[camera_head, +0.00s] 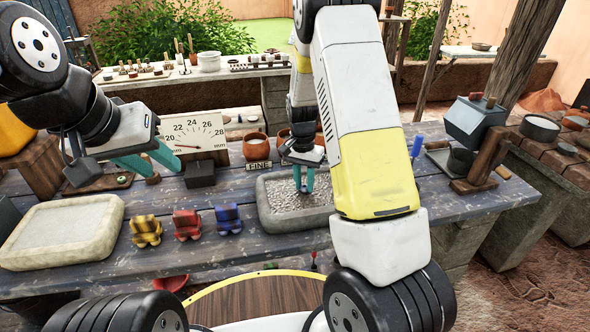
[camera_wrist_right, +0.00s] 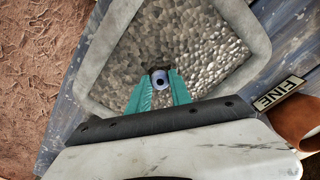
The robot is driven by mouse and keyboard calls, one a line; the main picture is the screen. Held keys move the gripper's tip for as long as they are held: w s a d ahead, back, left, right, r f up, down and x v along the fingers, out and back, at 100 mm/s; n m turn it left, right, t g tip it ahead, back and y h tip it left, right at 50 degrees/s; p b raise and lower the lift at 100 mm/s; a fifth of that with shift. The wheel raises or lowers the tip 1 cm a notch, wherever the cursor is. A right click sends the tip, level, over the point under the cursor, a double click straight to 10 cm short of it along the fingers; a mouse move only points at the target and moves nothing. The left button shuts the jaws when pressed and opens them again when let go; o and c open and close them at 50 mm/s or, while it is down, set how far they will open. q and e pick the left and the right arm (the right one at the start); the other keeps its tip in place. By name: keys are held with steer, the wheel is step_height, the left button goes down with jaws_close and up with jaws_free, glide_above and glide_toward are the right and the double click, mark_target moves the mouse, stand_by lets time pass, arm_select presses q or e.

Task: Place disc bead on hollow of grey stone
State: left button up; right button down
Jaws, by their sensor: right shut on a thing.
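My right gripper (camera_head: 304,190) points down over a grey stone trough (camera_head: 266,206) with a gravelly, faceted hollow. In the right wrist view, its teal fingers (camera_wrist_right: 160,84) are shut on a small pale grey disc bead (camera_wrist_right: 160,77) with a dark hole. The bead is over the trough's hollow; I cannot tell its height above the surface. In the head view the bead is too small to make out. The trough rim also shows in the wrist view (camera_wrist_right: 101,62). My left gripper (camera_head: 160,168) is open and empty above the table's back left.
A pale shallow stone basin (camera_head: 112,208) lies at the left. Yellow (camera_head: 146,230), red (camera_head: 187,224) and blue (camera_head: 229,218) blocks stand between it and the trough. A dial gauge (camera_head: 195,132), a FINE sign (camera_head: 258,166) and clay pots (camera_head: 256,146) stand behind.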

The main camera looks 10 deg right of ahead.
mark_target(303, 186)
steer(key=shift+f, duration=0.15)
steer(key=c, duration=1.2)
jaws_free()
steer(key=shift+o, duration=0.2)
step_height(303, 186, up, 12)
steer(key=s+a+r+n+t+y, duration=0.1)
steer(key=s+r+n+t+y, duration=0.2)
steer(key=s+r, duration=0.95)
steer(key=s+r+n+t, duration=0.1)
steer(key=s+n, duration=0.1)
steer(key=s, duration=0.4)
steer(key=s+a+r+n+t, duration=0.1)
steer(key=s+r+n+t, duration=0.1)
steer(key=s, duration=0.3)
steer(key=shift+s+r+n+t, duration=0.3)
steer(key=shift+s+n, duration=0.05)
steer(key=shift+n, duration=0.05)
